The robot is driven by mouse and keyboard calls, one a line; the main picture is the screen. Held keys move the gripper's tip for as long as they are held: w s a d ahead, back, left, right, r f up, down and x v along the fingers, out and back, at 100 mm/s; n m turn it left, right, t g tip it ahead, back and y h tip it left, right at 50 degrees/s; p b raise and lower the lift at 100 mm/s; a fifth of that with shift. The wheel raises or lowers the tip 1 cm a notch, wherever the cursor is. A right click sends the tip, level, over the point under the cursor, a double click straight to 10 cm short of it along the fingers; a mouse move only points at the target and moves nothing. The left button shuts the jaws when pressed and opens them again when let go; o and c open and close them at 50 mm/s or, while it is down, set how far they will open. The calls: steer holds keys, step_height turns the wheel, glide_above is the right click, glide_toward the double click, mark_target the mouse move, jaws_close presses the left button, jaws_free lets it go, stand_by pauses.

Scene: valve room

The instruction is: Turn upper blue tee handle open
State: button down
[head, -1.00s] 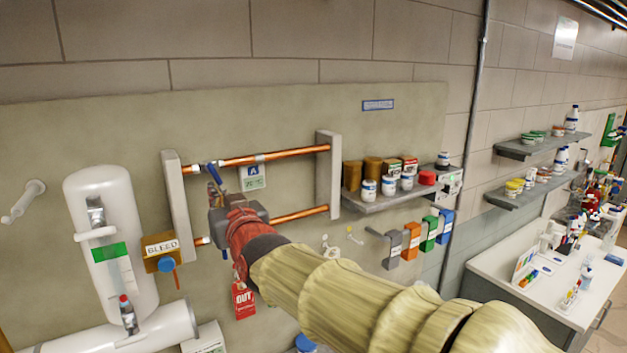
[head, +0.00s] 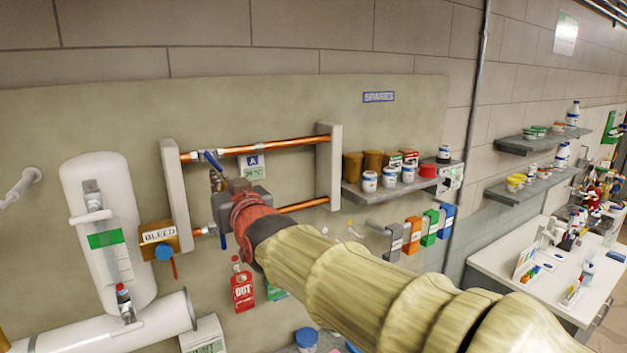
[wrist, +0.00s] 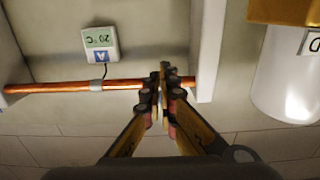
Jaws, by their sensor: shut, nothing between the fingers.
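The upper blue tee handle (head: 213,162) sits on the upper copper pipe (head: 276,146) near its left end, in the head view. It slants down to the right, across the pipe line. My gripper (head: 216,181) is just below it, fingers pointing up at the wall, shut and empty. Whether the fingertips touch the handle cannot be told. The wrist view shows my gripper's closed fingers (wrist: 162,88) in front of the upper pipe (wrist: 75,86), and the handle is hidden there. A lower blue handle (head: 222,241) shows partly below my gripper, near the lower pipe (head: 302,206).
A display marked A (head: 252,167) hangs on the upper pipe, right of my gripper. Grey brackets (head: 175,190) hold the pipe ends. A BLEED box (head: 157,238) and white tank (head: 112,260) stand left. A red OUT tag (head: 242,290) hangs below. A shelf with jars (head: 400,190) is right.

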steer(key=shift+w+d+r+b, duration=0.1)
steer(key=shift+w+d+b, duration=0.2)
steer(key=shift+b, duration=0.8)
steer(key=shift+w+d+r+b, duration=0.1)
steer(key=shift+d+b, duration=0.25)
steer(key=shift+b, duration=0.7)
steer(key=shift+f, duration=0.2)
steer(key=b+v, duration=0.2)
steer(key=v, duration=0.4)
steer(key=shift+f, duration=0.25)
steer(key=shift+w+d, duration=0.1)
